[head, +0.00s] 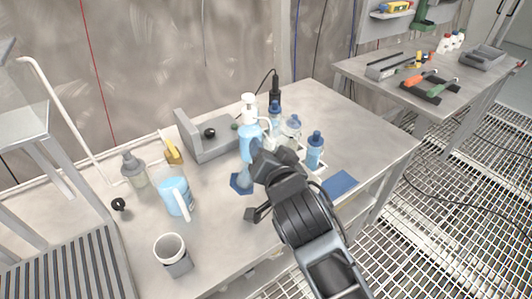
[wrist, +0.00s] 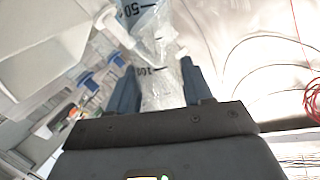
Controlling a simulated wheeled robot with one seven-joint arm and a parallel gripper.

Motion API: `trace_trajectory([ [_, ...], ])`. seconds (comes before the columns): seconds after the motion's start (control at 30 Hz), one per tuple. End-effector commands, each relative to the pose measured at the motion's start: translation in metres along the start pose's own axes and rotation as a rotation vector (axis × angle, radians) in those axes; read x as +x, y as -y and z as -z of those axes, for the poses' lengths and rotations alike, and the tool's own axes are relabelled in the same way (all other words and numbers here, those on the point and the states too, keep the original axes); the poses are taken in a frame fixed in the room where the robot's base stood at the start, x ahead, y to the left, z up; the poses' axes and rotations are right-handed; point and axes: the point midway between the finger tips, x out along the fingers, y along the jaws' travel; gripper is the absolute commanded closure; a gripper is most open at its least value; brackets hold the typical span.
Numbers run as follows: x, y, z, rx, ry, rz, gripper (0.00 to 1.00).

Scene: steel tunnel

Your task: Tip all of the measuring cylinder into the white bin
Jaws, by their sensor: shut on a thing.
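The measuring cylinder (head: 240,183) has a blue six-sided base, seen in the head view at the middle of the bench, just left of my gripper (head: 256,183). In the wrist view the clear cylinder (wrist: 158,90), with black 50 and 100 marks, lies between the two blue-grey fingers of my gripper (wrist: 160,88), which is shut on it. Its base appears at or just above the bench; I cannot tell whether it touches. My gripper hides part of it, and its fill level is unclear. The white bin (head: 172,252) stands open-topped near the bench's front left.
A blue bottle with a white top (head: 249,130) is close behind my gripper. Blue-capped bottles (head: 315,150) stand to the right, near a blue mat (head: 340,184). A grey stand (head: 207,140) is at the back.

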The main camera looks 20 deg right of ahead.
Motion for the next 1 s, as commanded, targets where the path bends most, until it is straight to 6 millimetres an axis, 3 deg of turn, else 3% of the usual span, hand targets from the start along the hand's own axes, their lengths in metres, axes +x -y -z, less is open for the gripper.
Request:
trace_trajectory([
  [0.43,0.005,-0.006,-0.017,0.066,0.000,0.020,1.00],
  [1.0,0.006,-0.007,-0.020,0.092,0.000,0.028,1.00],
])
